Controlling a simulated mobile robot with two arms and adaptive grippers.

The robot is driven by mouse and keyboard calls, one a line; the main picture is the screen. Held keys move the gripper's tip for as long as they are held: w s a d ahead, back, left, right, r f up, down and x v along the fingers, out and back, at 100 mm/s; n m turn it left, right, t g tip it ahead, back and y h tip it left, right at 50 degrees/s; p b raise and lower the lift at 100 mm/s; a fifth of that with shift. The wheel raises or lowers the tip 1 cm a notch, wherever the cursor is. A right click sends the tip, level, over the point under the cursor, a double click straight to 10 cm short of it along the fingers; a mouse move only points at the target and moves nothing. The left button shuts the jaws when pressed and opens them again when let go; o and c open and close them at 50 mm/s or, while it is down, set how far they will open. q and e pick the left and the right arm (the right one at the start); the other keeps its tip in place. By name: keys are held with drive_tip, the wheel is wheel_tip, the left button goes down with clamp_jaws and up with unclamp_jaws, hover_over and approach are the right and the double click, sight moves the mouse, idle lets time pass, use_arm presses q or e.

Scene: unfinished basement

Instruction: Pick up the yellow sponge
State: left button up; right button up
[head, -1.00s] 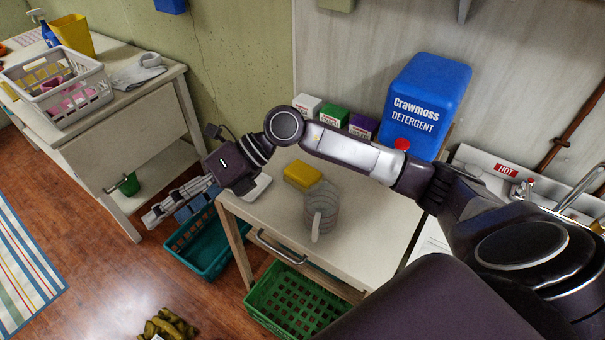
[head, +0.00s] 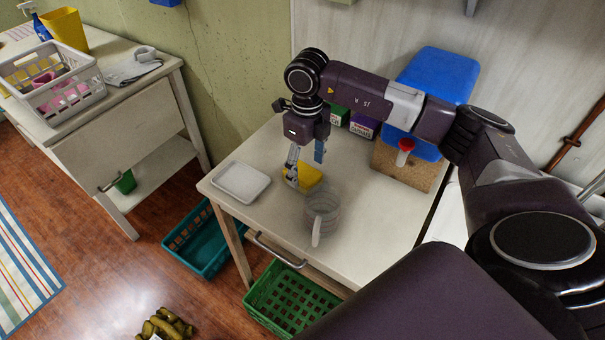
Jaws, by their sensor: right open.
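The yellow sponge (head: 306,178) lies on the small white table (head: 262,220), left of the middle. My right gripper (head: 305,172) points down over the sponge, its fingers spread apart and open. One finger shows in front of the sponge's left end and the other by its far right side. The fingers cover part of the sponge, and I cannot tell whether they touch it. My left gripper is not in view.
A clear jug (head: 322,212) stands just in front of the sponge. A white tray (head: 241,182) lies to the left. Baskets (head: 291,298) are on the floor.

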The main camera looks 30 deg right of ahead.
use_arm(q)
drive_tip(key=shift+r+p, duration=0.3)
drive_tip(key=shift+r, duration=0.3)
use_arm(e)
drive_tip(key=shift+f, duration=1.7)
drive_tip(key=shift+c, duration=0.3)
drive_tip(key=c, duration=1.1)
drive_tip(key=shift+r, duration=0.1)
drive_tip(key=shift+c, duration=0.2)
drive_tip(key=shift+r, duration=0.6)
wheel_tip(320, 180, up, 13)
drive_tip(key=b, duration=0.3)
wheel_tip(320, 180, up, 4)
drive_tip(key=r, duration=0.1)
hover_over(306, 173)
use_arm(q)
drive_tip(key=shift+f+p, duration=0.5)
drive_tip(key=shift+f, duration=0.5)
use_arm(e)
drive_tip(key=shift+r, duration=0.4)
